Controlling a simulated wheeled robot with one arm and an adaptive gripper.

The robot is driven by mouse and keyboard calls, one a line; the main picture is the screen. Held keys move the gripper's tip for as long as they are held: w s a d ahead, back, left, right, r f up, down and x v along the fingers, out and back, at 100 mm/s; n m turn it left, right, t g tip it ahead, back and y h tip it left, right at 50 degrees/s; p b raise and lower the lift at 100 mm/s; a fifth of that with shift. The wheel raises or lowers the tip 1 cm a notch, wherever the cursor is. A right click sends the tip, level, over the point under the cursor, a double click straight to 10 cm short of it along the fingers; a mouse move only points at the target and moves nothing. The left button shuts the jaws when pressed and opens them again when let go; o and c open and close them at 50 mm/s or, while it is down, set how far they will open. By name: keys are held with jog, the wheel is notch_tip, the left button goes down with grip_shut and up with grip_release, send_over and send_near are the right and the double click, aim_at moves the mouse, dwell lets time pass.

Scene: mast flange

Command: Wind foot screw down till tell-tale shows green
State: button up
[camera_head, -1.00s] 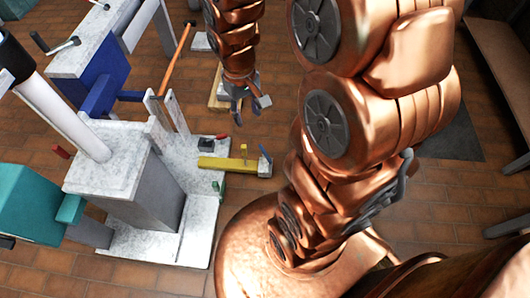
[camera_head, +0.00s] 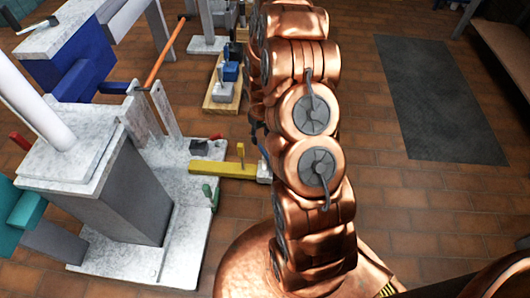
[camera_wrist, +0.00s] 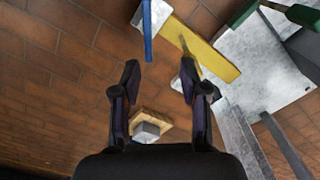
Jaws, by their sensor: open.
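A yellow outrigger beam (camera_head: 222,169) sticks out to the right from the white marbled base, with a pale block (camera_head: 264,173) at its outer end. A thin blue bar (camera_head: 262,150) stands at that end, partly behind my arm; I take it as the foot screw's handle. In the wrist view the beam (camera_wrist: 210,54), end block (camera_wrist: 152,14) and blue bar (camera_wrist: 148,35) lie beyond my fingertips. My gripper (camera_wrist: 159,76) is open and empty, apart from the bar. In the head view my arm mostly hides it. I cannot make out a tell-tale or its colour.
The marbled base (camera_head: 185,250) carries a green lever (camera_head: 210,194) and a dark block (camera_head: 199,148). A wooden board with blue and grey blocks (camera_head: 223,95) lies on the floor behind the beam.

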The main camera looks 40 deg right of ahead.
jog(key=b, duration=0.2)
send_over(265, 152)
notch_tip(265, 152, down, 8)
jog(key=shift+s+r, duration=0.1)
jog(key=shift+f+b, duration=1.45)
jog(key=shift+f, duration=1.8)
jog(key=shift+r, duration=0.1)
grip_shut()
